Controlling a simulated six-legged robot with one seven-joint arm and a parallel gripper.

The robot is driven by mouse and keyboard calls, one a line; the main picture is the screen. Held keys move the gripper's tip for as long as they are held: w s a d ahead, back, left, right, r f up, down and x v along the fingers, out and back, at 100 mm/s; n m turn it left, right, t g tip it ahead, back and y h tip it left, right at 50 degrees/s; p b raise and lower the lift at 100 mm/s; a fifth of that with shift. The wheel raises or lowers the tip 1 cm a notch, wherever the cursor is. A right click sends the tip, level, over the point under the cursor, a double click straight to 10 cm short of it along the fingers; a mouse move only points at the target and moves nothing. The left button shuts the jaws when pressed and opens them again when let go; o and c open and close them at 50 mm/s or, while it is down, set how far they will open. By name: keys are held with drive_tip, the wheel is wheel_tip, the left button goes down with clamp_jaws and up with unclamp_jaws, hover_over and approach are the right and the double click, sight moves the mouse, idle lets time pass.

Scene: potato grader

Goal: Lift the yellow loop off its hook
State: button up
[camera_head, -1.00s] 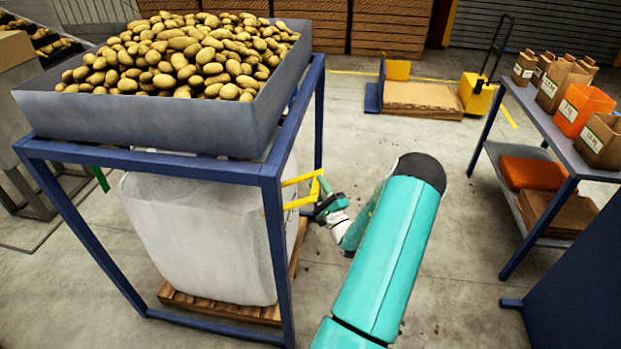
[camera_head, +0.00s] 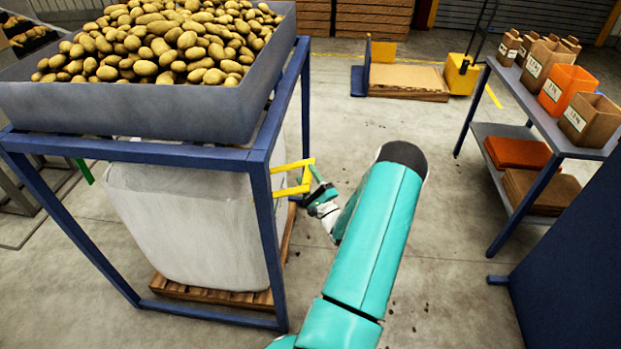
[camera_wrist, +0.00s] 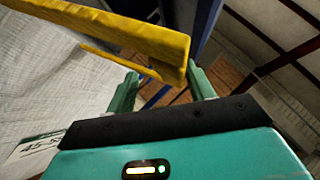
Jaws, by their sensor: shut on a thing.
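The yellow loop (camera_head: 291,191) sticks out to the right of the white bulk bag (camera_head: 185,225), past the blue frame post (camera_head: 268,240). Its two straps meet at a bend on the right. My gripper (camera_head: 312,187) is at that bend, shut on the loop. In the wrist view the loop (camera_wrist: 110,32) runs from the upper left to its end between the two fingers of my gripper (camera_wrist: 163,85). The bag's pale fabric (camera_wrist: 40,85) fills the left there. I cannot make out the hook or whether the loop touches it.
A grey hopper full of potatoes (camera_head: 150,108) sits on the blue frame above the bag. The bag stands on a wooden pallet (camera_head: 205,293). The floor between is open, with small bits scattered.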

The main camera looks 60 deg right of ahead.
drive_tip(key=shift+s, duration=0.15)
drive_tip(key=shift+s+r, duration=0.1)
drive_tip(key=shift+s, duration=0.25)
drive_tip(key=v, duration=1.3)
drive_tip(key=shift+a, duration=0.2)
